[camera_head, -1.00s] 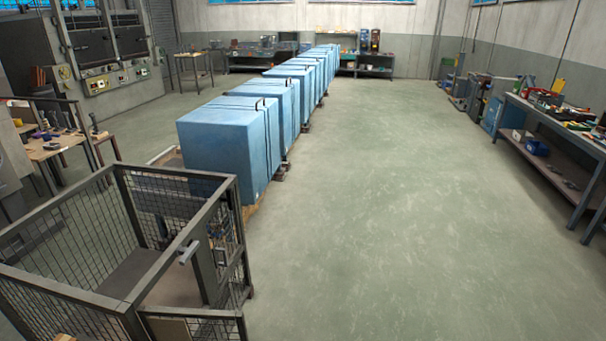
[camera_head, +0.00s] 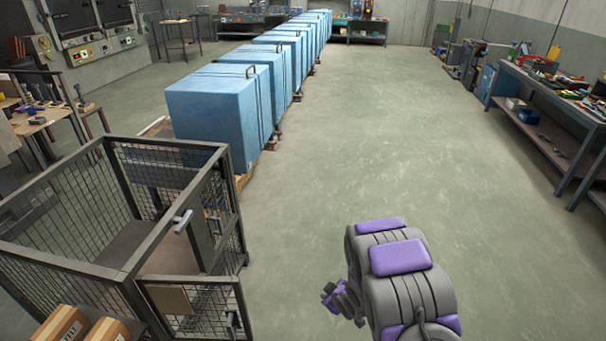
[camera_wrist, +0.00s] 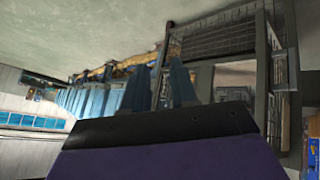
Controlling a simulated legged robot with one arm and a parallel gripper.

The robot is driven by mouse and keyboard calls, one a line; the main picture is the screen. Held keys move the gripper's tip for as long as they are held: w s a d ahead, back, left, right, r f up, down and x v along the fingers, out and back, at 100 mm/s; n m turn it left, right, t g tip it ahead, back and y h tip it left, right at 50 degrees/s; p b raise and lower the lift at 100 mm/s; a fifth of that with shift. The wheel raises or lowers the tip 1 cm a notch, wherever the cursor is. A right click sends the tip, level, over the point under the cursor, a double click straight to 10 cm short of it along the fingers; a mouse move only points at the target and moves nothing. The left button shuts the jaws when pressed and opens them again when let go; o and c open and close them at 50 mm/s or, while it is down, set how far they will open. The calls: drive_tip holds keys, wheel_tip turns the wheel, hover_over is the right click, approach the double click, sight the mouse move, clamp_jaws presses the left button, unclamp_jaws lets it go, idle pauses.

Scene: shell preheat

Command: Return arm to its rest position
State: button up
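My grey and purple arm shows at the bottom of the head view, right of centre, over the open floor. Its smaller end, which looks like my gripper (camera_head: 338,298), points left toward the mesh cage. It is too small there to tell whether the fingers are open or shut. In the wrist view a dark edge and a purple surface of my own fill the bottom. The scene there is tilted and looks upside down. Nothing is clearly seen held.
A metal mesh cage (camera_head: 190,262) stands at left, with cardboard boxes (camera_head: 62,328) at its near side. A row of blue blocks (camera_head: 215,110) runs away behind it. A workbench (camera_head: 535,125) lines the right wall. The green floor (camera_head: 400,150) between is clear.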

drive_tip(key=s+d+r+m+g+h, duration=0.1)
drive_tip(key=s+d+r+m+h, duration=0.1)
drive_tip(key=s+d+r, duration=0.35)
drive_tip(key=s+d+r+m+g+h, duration=0.1)
drive_tip(key=s+d+r+m+g, duration=0.15)
drive_tip(key=r, duration=0.65)
drive_tip(key=s+d+r+m+h, duration=0.2)
drive_tip(key=s+d+r, duration=0.15)
drive_tip(key=r, duration=0.35)
drive_tip(key=s+a+r+m+g, duration=0.1)
drive_tip(key=s+r, duration=0.3)
drive_tip(key=s, duration=0.6)
drive_tip(key=s+a+r+m+g+y, duration=0.1)
drive_tip(key=s+a+r+g, duration=0.1)
drive_tip(key=s, duration=0.8)
drive_tip(key=s+a+r+m+g, duration=0.2)
drive_tip(key=s+a+r, duration=0.1)
drive_tip(key=s+r, duration=0.4)
drive_tip(key=s, duration=0.3)
drive_tip(key=shift+s+g+y, duration=0.2)
drive_tip(key=shift+g+y, duration=0.15)
drive_tip(key=shift+y, duration=0.05)
